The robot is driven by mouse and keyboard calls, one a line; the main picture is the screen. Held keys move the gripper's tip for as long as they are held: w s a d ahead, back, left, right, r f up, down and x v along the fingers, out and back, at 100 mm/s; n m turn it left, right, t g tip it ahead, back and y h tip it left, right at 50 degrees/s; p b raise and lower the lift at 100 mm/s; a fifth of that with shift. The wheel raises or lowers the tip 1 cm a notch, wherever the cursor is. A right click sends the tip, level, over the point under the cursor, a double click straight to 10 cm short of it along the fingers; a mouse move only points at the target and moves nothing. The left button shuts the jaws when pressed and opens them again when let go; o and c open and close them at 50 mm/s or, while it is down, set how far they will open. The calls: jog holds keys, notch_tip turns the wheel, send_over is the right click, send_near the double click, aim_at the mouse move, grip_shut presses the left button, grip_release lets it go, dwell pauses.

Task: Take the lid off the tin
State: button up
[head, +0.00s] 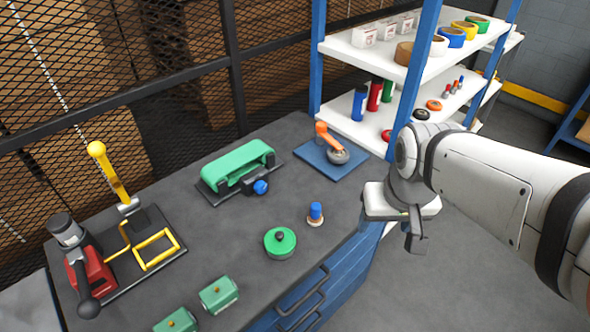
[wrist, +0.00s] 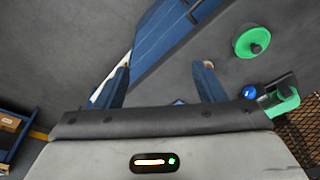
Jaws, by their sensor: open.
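The tin, with a round green lid (head: 280,241) and a black knob on top, stands on the dark workbench near its front edge. The lid also shows in the wrist view (wrist: 246,36) at the upper right. The lid sits on the tin, and the tin's body is mostly hidden beneath it. My gripper (head: 413,228) is to the right of the tin, beyond the bench's front edge. In the wrist view my gripper (wrist: 162,68) has its two fingers spread, with nothing between them.
A small blue-topped object (head: 316,212) stands just right of the tin. A green belt machine (head: 238,165) is behind it. Green boxes (head: 219,294) lie in front, and a red-and-yellow tool stand (head: 150,250) is left. A blue-post shelf (head: 420,60) stands at the back right.

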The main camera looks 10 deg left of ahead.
aim_at(279, 234)
jog(key=o, duration=0.6)
jog(key=w+a+n, duration=0.1)
jog(key=a, duration=0.3)
jog(key=w+a+f+n+g+p, duration=0.1)
jog(key=w+a, duration=0.1)
jog(key=a, duration=0.1)
jog(key=w+a+f+n+p, duration=0.1)
jog(key=w+a, duration=0.1)
jog(key=a, duration=0.2)
jog(key=shift+a+f+n, duration=0.25)
jog(key=shift+a+n, duration=0.05)
jog(key=shift+o, duration=0.2)
jog(key=a+f+n, duration=0.1)
jog(key=a, duration=0.2)
jog(key=a+f+g+p, duration=0.1)
jog(key=a+f, duration=0.1)
jog(key=a, duration=0.1)
jog(key=a+f+n, duration=0.1)
jog(key=a, duration=0.2)
jog(key=shift+s+a+f+n+p, duration=0.1)
jog(key=shift+a+f+n+p, duration=0.05)
jog(key=shift+a+n+p, duration=0.2)
jog(key=shift+f, duration=1.3)
jog(key=shift+w+d+f+p, duration=0.15)
jog(key=shift+f+p, duration=0.25)
jog(key=shift+f, duration=0.95)
jog(key=shift+w+d+f+p, duration=0.15)
jog(key=shift+f+p, duration=0.25)
jog(key=shift+f, duration=0.95)
